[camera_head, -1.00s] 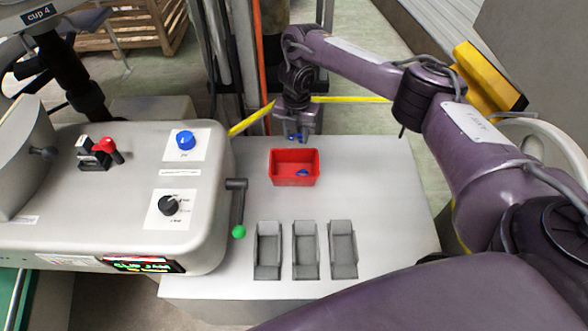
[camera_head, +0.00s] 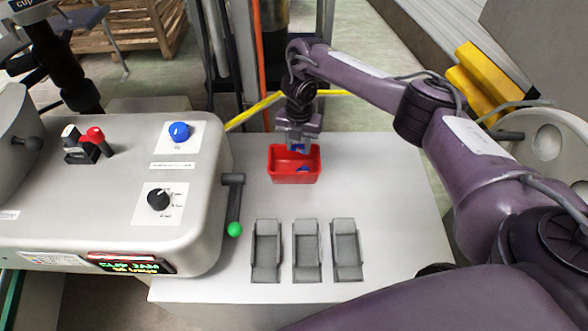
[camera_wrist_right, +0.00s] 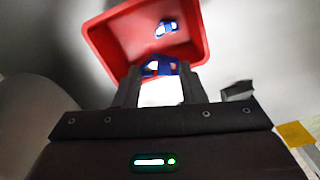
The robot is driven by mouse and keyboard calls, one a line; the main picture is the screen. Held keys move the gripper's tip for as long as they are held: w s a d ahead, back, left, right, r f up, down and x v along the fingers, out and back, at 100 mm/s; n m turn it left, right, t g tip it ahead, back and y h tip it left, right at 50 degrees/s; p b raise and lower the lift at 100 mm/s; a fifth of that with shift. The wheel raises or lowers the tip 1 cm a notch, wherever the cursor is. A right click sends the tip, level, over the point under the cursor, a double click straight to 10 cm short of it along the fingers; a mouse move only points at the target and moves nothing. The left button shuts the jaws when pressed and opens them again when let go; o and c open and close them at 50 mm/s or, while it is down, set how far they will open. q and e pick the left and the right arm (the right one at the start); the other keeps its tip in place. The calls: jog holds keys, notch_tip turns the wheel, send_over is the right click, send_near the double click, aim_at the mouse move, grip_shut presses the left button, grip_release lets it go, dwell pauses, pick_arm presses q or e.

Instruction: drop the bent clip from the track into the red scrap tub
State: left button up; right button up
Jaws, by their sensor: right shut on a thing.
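The red scrap tub (camera_head: 295,177) stands on the pale table towards its back edge. A blue clip (camera_head: 304,168) lies inside it, and it also shows on the tub floor in the right wrist view (camera_wrist_right: 167,28). My right gripper (camera_head: 298,148) is over the back part of the tub, pointing down. It is shut on another blue clip (camera_wrist_right: 158,67), which shows between the fingertips in the right wrist view. I cannot tell from the views whether this clip is bent. My left gripper is not in view.
Three grey holders (camera_head: 306,250) stand in a row at the table's front. A grey machine (camera_head: 110,190) with a blue knob (camera_head: 179,132), a black dial (camera_head: 158,199) and a green-tipped lever (camera_head: 234,228) is at the left. The table right of the tub is clear.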

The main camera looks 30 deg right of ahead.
jog(key=o, duration=1)
jog(key=shift+r, duration=0.15)
notch_tip(320, 180, up, 6)
jog(key=p, duration=0.3)
jog(key=shift+r, duration=0.2)
jog(key=shift+r+p, duration=0.35)
jog(key=shift+r, duration=0.25)
